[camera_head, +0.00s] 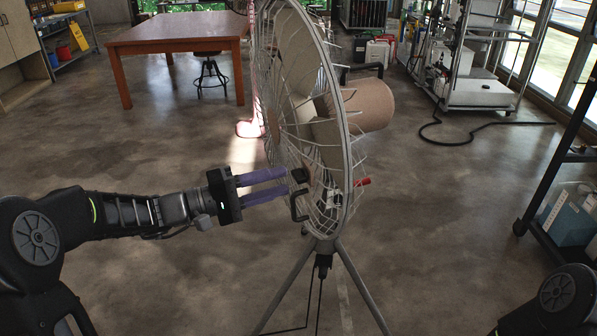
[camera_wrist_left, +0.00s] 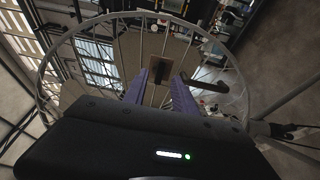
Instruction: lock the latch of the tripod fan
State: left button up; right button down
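The tripod fan (camera_head: 345,110) stands in the middle of the head view, seen nearly edge-on, with a round wire cage, a tan motor housing (camera_head: 368,105) and grey tripod legs. A red-tipped part (camera_head: 363,182) and a small metal bracket (camera_head: 333,198) show low on the cage; I cannot tell which is the latch. A black handle (camera_head: 298,207) sticks out on the cage's left side and also shows in the left wrist view (camera_wrist_left: 205,84). My left gripper (camera_head: 287,181) points at the cage beside this handle, its purple fingers apart and empty. My right gripper is out of view.
A brown table (camera_head: 175,38) and a stool (camera_head: 210,75) stand at the back left. A wheeled rack (camera_head: 480,90) with a black hose is at the back right, and a dark cart (camera_head: 568,215) at the right. The floor around the tripod is mostly clear.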

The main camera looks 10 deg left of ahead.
aim_at(294, 177)
pick_arm(q)
jog(key=p+x, duration=0.1)
jog(key=x, duration=0.2)
jog(key=shift+w+d, duration=0.1)
jog(key=shift+w, duration=0.05)
jog(key=shift+w+d+b, duration=0.2)
jog(key=shift+d+b, duration=0.1)
jog(key=shift+b, duration=0.35)
grip_shut()
dwell(1.0)
